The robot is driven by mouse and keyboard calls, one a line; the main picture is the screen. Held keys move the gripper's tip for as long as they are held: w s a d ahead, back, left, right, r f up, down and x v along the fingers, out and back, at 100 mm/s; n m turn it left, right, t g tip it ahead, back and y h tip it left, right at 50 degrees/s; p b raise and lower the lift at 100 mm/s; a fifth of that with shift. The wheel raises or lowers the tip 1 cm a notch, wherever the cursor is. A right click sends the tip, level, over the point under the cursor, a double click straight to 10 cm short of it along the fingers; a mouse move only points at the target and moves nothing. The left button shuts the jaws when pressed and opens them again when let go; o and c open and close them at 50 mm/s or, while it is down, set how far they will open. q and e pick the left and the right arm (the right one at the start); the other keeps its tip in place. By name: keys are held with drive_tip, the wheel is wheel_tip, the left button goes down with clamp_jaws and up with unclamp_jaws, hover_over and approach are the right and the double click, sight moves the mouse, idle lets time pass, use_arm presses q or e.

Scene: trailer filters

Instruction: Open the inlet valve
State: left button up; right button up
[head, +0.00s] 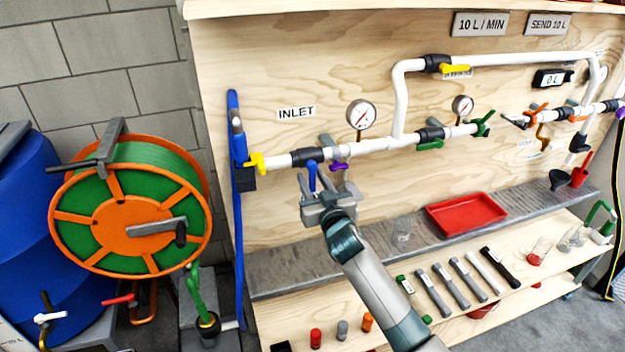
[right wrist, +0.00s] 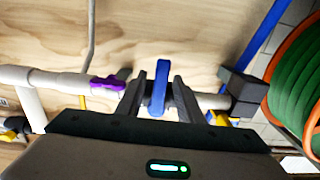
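The INLET sign (head: 296,113) is on the plywood panel, above the left end of the white pipe (head: 372,146). Below it, a valve with a blue lever (head: 312,176) sits on the pipe, the lever hanging down. My right gripper (head: 318,190) is at this lever. In the right wrist view, the blue lever (right wrist: 160,88) stands between the two dark fingers of the right gripper (right wrist: 159,92). A narrow gap shows on each side of it, so the fingers look open around it. My left gripper is not in view.
A yellow handle (head: 256,163) is left of the blue lever, and a purple handle (head: 338,166) is close on its right. A pressure gauge (head: 361,115) stands above the pipe. A grey shelf (head: 290,268) with a red tray (head: 466,212) runs below. A hose reel (head: 130,215) stands left.

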clamp_jaws()
drive_tip(key=shift+d+n, duration=0.15)
drive_tip(key=shift+n, duration=0.25)
drive_tip(key=shift+w+d+r+n+p, duration=0.1)
drive_tip(key=shift+d+n+p, duration=0.25)
drive_tip(key=shift+n, duration=0.7)
drive_tip(key=shift+w+d+r+n+p, duration=0.15)
drive_tip(key=shift+d+n+p, duration=0.15)
drive_tip(key=shift+n, duration=0.7)
drive_tip(key=shift+w+d+r+n+p, duration=0.1)
drive_tip(key=shift+d+n+p, duration=0.25)
drive_tip(key=shift+n, duration=0.7)
unclamp_jaws()
drive_tip(key=shift+a, duration=0.1)
